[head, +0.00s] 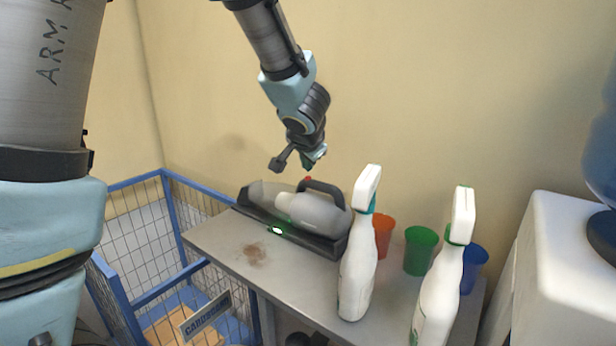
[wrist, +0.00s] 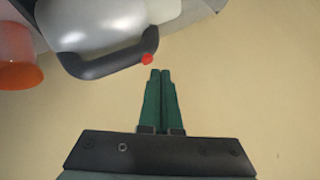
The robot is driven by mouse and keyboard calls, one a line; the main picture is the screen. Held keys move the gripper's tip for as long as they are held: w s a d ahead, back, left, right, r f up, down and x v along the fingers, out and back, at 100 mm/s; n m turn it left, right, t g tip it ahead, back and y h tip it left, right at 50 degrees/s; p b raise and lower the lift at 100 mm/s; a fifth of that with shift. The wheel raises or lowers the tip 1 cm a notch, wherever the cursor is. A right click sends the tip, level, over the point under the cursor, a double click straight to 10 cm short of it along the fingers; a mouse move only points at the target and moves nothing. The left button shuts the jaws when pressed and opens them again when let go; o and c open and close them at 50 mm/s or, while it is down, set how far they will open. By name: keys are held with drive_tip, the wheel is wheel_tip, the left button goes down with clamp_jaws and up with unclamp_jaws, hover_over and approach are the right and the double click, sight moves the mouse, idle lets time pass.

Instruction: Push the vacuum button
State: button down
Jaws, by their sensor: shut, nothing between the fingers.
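A grey handheld vacuum (head: 313,213) with a dark handle lies in a black cradle (head: 329,246) on the grey shelf. Its red button (wrist: 147,59) sits at the end of the dark handle (wrist: 105,64) in the wrist view. The button shows as a small red spot (head: 308,179) in the head view. My gripper (head: 309,166) is above the vacuum, close to the button. In the wrist view my gripper's green fingers (wrist: 160,72) are shut together, empty, with their tips just beside and below the button. I cannot tell whether they touch it.
Two white spray bottles (head: 357,262) (head: 442,275) stand on the shelf (head: 222,238) at the front right. Orange (head: 383,236), green (head: 420,251) and blue (head: 473,268) cups stand behind them. A blue wire cage (head: 146,237) is at the left. The wall is close behind.

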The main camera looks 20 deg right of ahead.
idle(0.4)
drive_tip(key=shift+f, duration=0.5)
drive_tip(key=shift+f, duration=0.1)
idle(0.3)
drive_tip(key=shift+r+p, duration=0.65)
drive_tip(key=shift+p, duration=0.2)
wheel_tip(320, 180, up, 6)
drive_tip(key=p, duration=0.7)
idle(0.4)
